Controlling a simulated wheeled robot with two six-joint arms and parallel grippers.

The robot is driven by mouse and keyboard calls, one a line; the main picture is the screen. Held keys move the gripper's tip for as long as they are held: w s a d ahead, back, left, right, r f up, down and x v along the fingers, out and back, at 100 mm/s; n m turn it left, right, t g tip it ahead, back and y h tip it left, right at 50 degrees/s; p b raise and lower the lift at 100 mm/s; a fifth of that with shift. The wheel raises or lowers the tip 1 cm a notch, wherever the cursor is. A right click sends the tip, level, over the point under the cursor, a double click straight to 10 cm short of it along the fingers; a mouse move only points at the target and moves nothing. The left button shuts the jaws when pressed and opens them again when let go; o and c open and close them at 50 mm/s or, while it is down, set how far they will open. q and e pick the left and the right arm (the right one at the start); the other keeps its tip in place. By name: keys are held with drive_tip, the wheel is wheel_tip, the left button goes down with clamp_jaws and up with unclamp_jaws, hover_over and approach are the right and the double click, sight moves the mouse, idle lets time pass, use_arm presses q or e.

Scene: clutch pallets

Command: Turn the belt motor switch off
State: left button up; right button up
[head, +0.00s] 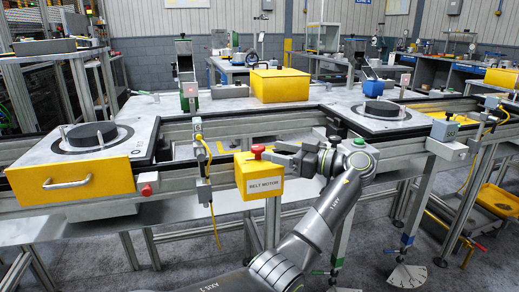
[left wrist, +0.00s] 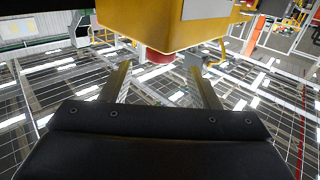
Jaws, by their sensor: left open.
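The belt motor switch is a yellow box (head: 259,180) with a "BELT MOTOR" label and a red knob (head: 257,150) on top. My left gripper (head: 274,153) comes to the knob from the right, open and roughly level with it. In the left wrist view the yellow box (left wrist: 150,25) hangs upside down at the top, with its red knob (left wrist: 160,56) showing between the two spread fingertips of the left gripper (left wrist: 158,70). I cannot tell whether a finger touches the knob. My right gripper is in neither view.
A yellow drawer (head: 70,182) with a handle is at the left under a pallet with a dark disc (head: 92,135). A thin post with a yellow cable (head: 203,170) stands left of the switch. A grey box (head: 445,130) sits on the right rail.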

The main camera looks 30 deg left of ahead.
use_arm(q)
drive_tip(key=d, duration=0.9)
drive_tip(key=shift+w+d+b, duration=0.3)
drive_tip(key=shift+w, duration=0.15)
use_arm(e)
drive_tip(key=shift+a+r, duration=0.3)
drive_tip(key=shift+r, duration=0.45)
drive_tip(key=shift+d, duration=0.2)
